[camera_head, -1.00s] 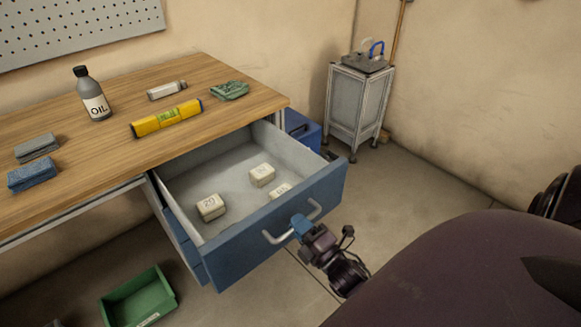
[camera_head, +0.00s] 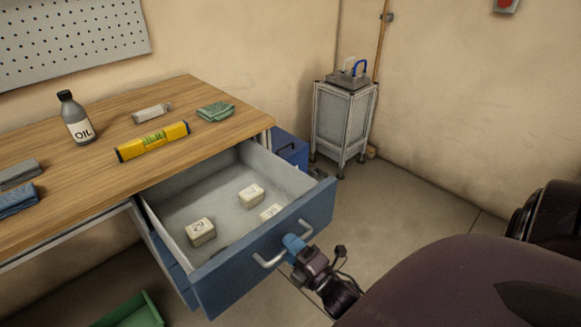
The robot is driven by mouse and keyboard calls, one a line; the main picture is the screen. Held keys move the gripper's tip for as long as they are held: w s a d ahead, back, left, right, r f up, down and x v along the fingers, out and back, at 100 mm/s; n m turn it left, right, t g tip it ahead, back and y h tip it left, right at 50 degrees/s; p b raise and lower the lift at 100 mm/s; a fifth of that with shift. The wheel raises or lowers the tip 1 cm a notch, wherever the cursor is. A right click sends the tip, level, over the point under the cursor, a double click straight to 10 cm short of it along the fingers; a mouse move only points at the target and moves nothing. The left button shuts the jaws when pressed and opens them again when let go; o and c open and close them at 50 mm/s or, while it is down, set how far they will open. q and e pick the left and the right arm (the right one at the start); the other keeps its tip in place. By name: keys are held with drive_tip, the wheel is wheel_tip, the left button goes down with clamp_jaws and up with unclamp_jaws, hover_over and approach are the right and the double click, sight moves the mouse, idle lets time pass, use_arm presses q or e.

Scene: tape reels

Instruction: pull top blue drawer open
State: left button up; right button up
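The top blue drawer (camera_head: 229,273) stands well out from under the wooden workbench. Its inside shows several small pale blocks, among them one (camera_head: 201,232) near the front left and one (camera_head: 251,195) further back. A light grey bar handle (camera_head: 281,247) is on its front. My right gripper (camera_head: 293,243) is at the handle, with its blue fingertips around the middle of the bar; they look closed on it, though the far finger is hidden. My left gripper is not in view.
The workbench (camera_head: 75,175) carries an oil bottle (camera_head: 76,118), a yellow spirit level (camera_head: 152,141), a green cloth (camera_head: 215,112) and grey and blue blocks. A green bin (camera_head: 135,312) is on the floor. A metal cabinet (camera_head: 342,125) stands at the back, beside a blue box (camera_head: 290,148).

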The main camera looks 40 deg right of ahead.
drive_tip(key=s+f, duration=0.2)
drive_tip(key=s, duration=0.8)
drive_tip(key=shift+s, duration=0.25)
